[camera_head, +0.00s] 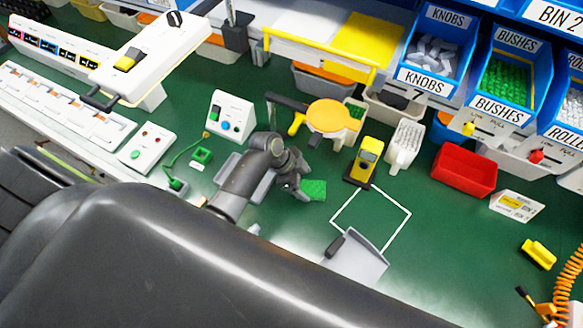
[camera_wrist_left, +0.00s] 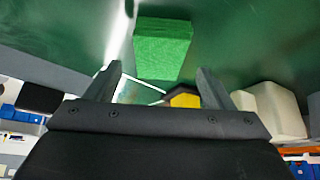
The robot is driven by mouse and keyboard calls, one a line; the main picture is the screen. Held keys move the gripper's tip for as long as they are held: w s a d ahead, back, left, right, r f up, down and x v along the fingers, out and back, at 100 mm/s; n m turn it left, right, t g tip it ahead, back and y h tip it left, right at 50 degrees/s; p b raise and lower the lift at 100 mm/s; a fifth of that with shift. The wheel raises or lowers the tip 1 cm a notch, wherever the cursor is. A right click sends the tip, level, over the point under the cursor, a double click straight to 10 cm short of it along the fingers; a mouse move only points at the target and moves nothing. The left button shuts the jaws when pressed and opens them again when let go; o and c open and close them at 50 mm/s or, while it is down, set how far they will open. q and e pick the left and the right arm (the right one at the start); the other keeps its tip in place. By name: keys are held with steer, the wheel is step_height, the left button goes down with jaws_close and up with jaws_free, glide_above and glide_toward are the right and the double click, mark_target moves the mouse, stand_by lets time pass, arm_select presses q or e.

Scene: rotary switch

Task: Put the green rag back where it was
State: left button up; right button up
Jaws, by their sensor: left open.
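The green rag (camera_head: 315,190) lies on the green bench top, just right of my left gripper (camera_head: 300,189). In the left wrist view the rag (camera_wrist_left: 163,48) is a bright green folded block beyond the fingertips, roughly centred between them. My left gripper (camera_wrist_left: 158,80) is open, with nothing between its fingers. In the head view the wrist hides part of the bench behind it. My right gripper does not show in either view.
A white outlined square (camera_head: 398,207) and a grey dustpan-like tray (camera_head: 358,262) lie nearby. A red bin (camera_head: 464,171) is farther right. A small switch box (camera_head: 231,116) stands behind my arm.

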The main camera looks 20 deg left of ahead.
arm_select(q)
steer(key=v, duration=0.9)
steer(key=shift+b, duration=0.4)
